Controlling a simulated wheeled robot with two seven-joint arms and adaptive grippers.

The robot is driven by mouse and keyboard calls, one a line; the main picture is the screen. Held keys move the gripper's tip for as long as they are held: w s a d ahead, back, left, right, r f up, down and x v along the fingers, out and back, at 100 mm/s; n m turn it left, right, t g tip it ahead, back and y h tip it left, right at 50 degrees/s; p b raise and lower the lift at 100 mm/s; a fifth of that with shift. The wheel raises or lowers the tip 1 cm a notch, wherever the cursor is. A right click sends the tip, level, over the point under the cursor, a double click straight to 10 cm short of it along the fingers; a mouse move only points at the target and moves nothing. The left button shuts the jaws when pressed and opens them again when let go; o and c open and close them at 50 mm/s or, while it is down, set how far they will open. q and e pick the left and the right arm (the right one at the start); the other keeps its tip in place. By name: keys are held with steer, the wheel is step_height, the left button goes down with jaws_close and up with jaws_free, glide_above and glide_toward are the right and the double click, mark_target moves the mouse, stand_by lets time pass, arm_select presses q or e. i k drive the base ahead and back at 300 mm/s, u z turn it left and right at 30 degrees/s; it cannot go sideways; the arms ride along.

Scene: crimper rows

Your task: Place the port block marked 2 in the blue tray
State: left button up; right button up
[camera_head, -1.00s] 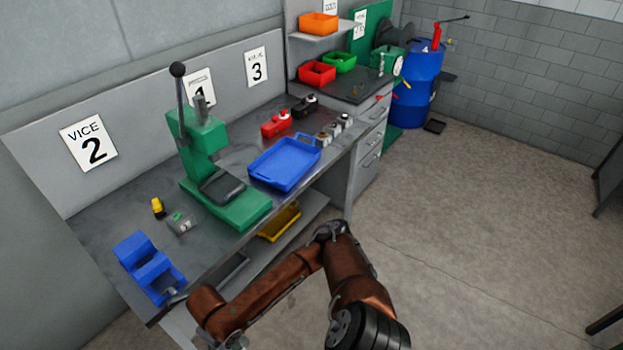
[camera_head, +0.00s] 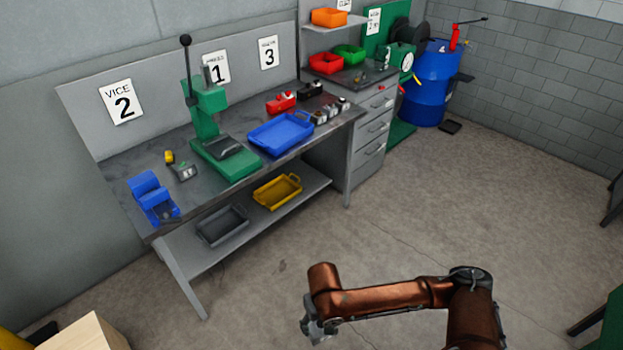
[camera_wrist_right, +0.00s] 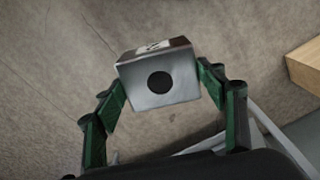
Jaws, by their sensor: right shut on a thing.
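My right gripper (camera_head: 318,332) is over the open floor in front of the bench. In the right wrist view, it is shut on a metal port block (camera_wrist_right: 158,80) with a dark round hole in its face. A label shows on the block's top edge, but I cannot read its mark. The block is between the two green finger pads. The blue tray (camera_head: 262,142) lies on the bench top, right of the green press, and looks empty. My left gripper is not in view.
The bench (camera_head: 120,168) carries a blue vice (camera_head: 146,184), a green press (camera_head: 208,110) and several small blocks (camera_head: 330,111) beside the tray. Yellow (camera_head: 279,192) and grey (camera_head: 222,228) trays sit on the lower shelf. A wooden box (camera_head: 85,335) stands lower left. The floor between is clear.

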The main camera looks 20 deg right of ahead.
mark_target(282, 141)
steer(key=z, duration=0.55)
steer(key=i, duration=0.6)
steer(key=z, duration=0.8)
steer(key=i, duration=1)
steer(key=u, duration=0.4)
steer(key=i, duration=0.75)
steer(key=u, duration=0.8)
